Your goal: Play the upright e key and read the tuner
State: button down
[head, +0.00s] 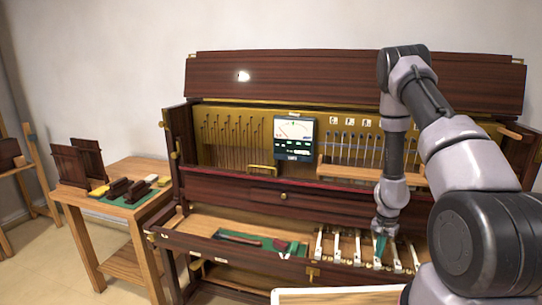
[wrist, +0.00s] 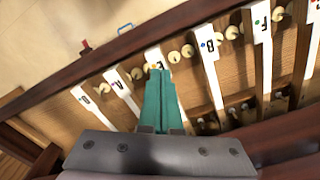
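The white piano keys (head: 337,246) lie in the opened key bed of the upright piano. My gripper (head: 381,244) points down among the keys. In the wrist view its green fingers (wrist: 160,98) lie side by side, shut, with nothing seen between them. Their tips overlap a key with an orange dot (wrist: 152,56) and hide most of it; I cannot tell if they touch. The tuner (head: 294,138) stands upright before the strings, its dial lit and reading too small to read.
A green mat with tools (head: 262,241) lies left of the keys. A wooden side table (head: 120,205) with dark blocks stands at left. A wooden rail (head: 350,172) crosses below the right-hand pins. A pale-edged board (head: 335,295) is at the front.

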jog(key=shift+f, duration=0.1)
jog(key=shift+f, duration=0.95)
notch_tip(320, 180, up, 10)
dwell(1.8)
jog(key=a+r+n+t+y, duration=0.15)
jog(key=a+r, duration=0.35)
jog(key=r, duration=0.9)
jog(key=a+r+n+t+y, duration=0.15)
jog(key=a+r, duration=0.25)
jog(key=r, duration=0.9)
jog(key=s+a+r+n+t, duration=0.1)
jog(key=s+a+r+t, duration=0.1)
jog(key=s+r, duration=0.7)
jog(key=s+a+r+n+t+h, duration=0.1)
jog(key=s+a+r+t, duration=0.1)
jog(key=s+r, duration=0.8)
jog(key=shift+s+a+r, duration=0.15)
jog(key=shift+s+r, duration=0.15)
jog(key=shift+s, duration=0.05)
